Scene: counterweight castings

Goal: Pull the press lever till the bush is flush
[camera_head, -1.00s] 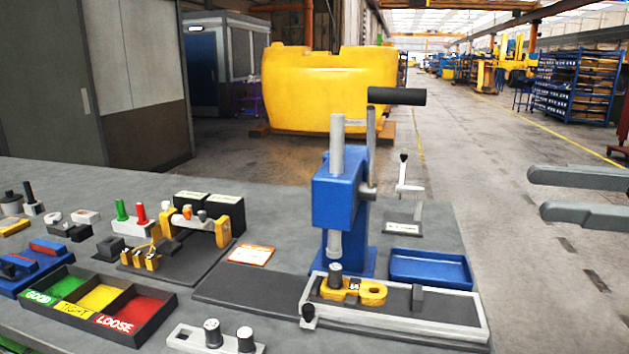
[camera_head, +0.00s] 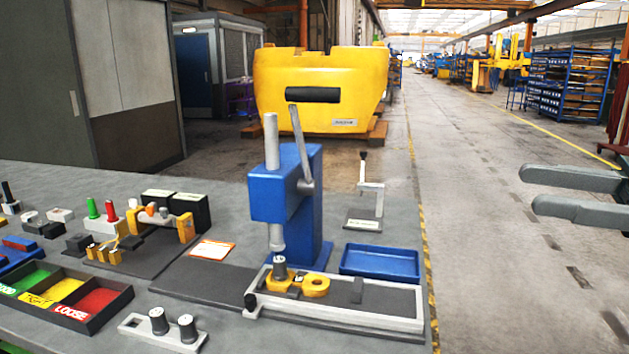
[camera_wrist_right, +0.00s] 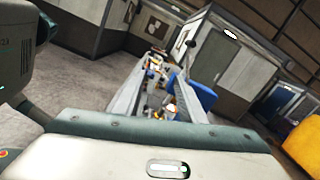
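The bush stands proud of the yellow casting (camera_head: 315,286), which lies in the pale-edged fixture (camera_head: 390,320). My right gripper (camera_head: 530,190) is open and empty at the right edge, well right of the lever. The right wrist view shows its fingers apart with the bench beyond. My left gripper is not in view.
A blue tray (camera_head: 380,262) and a small stand with a crank (camera_head: 368,195) are right of the press. A three-part sorting tray (camera_head: 70,292), a gauge fixture (camera_head: 150,230) and a two-pin block (camera_head: 165,335) sit left. The aisle floor right of the bench is clear.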

